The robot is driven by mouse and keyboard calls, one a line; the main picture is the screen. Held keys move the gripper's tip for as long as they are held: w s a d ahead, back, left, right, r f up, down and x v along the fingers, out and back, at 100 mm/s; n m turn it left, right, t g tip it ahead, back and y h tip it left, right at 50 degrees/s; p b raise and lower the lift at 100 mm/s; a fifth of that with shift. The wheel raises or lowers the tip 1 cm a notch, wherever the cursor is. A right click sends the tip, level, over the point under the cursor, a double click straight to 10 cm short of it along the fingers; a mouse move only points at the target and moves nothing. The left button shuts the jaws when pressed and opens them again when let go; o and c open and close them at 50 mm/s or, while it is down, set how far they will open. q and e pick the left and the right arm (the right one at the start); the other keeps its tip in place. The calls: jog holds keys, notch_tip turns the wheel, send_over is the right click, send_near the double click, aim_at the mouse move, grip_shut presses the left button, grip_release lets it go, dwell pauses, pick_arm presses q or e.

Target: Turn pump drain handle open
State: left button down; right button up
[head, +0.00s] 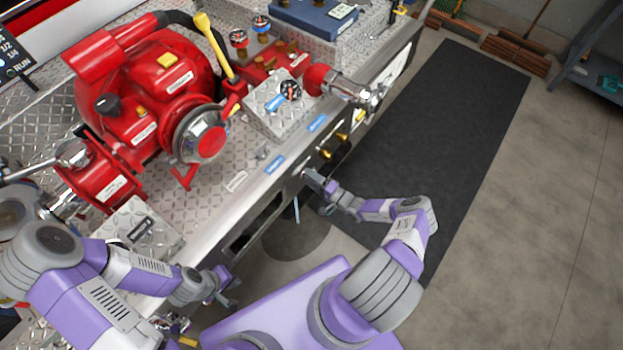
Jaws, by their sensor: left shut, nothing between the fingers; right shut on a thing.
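The red pump (140,110) sits on the diamond-plate bumper deck at the upper left. My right gripper (308,177) is at the bumper's front face, below the blue labels, and is shut on a small part there. That part looks like the pump drain handle, but my fingers hide most of it, so its angle cannot be told. My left gripper (232,291) is shut and empty in front of the bumper, lower in the picture and apart from it.
A dark mat (440,130) lies on the open concrete floor (540,220) at right.

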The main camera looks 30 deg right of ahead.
jog(key=o, duration=1)
jog(key=shift+o, duration=0.2)
jog(key=v, duration=0.7)
jog(key=shift+s+p, duration=0.25)
jog(key=shift+p, duration=0.2)
